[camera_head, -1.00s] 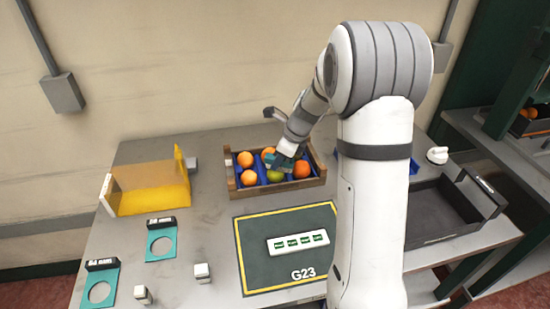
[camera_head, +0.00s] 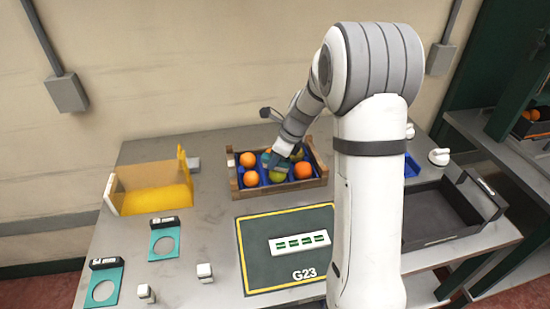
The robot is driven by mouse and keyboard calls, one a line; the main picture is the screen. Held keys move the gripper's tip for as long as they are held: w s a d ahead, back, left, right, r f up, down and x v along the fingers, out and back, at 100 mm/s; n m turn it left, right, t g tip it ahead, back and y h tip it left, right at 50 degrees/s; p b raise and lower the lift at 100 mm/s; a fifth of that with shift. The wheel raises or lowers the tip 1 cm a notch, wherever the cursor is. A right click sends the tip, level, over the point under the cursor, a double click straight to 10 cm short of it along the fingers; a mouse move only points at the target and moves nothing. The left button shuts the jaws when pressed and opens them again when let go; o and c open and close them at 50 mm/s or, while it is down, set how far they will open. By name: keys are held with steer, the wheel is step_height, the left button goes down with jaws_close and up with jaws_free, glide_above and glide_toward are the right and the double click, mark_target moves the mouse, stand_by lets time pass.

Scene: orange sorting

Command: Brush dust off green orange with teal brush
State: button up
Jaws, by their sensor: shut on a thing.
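The green orange (camera_head: 278,175) lies in the front middle of a wooden crate (camera_head: 280,192) with blue inserts, between other oranges. My gripper (camera_head: 274,161) is over the crate, just behind and above the green orange. It is shut on the teal brush (camera_head: 268,158), of which only a small part shows. The jaws and arm hide most of the brush. I cannot tell whether its bristles touch the green orange. Any dust is too small to see.
Several oranges (camera_head: 248,160) fill the crate, with a yellow-green fruit (camera_head: 297,154) at its back right. A yellow bin (camera_head: 150,198) stands left, a dark tray (camera_head: 440,212) right. A dark mat (camera_head: 285,260) holds a white labelled strip (camera_head: 300,242).

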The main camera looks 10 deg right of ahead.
steer(key=shift+s+d, duration=0.5)
steer(key=shift+d, duration=0.4)
steer(key=shift+w+a+p, duration=0.2)
steer(key=shift+w+a, duration=0.15)
steer(key=shift+a, duration=0.3)
steer(key=shift+w+a+p, duration=0.2)
steer(key=shift+w+a, duration=0.15)
steer(key=shift+a, duration=0.25)
steer(key=shift+s+d, duration=0.4)
steer(key=shift+d, duration=0.25)
step_height(320, 180, up, 7)
steer(key=p, duration=0.6)
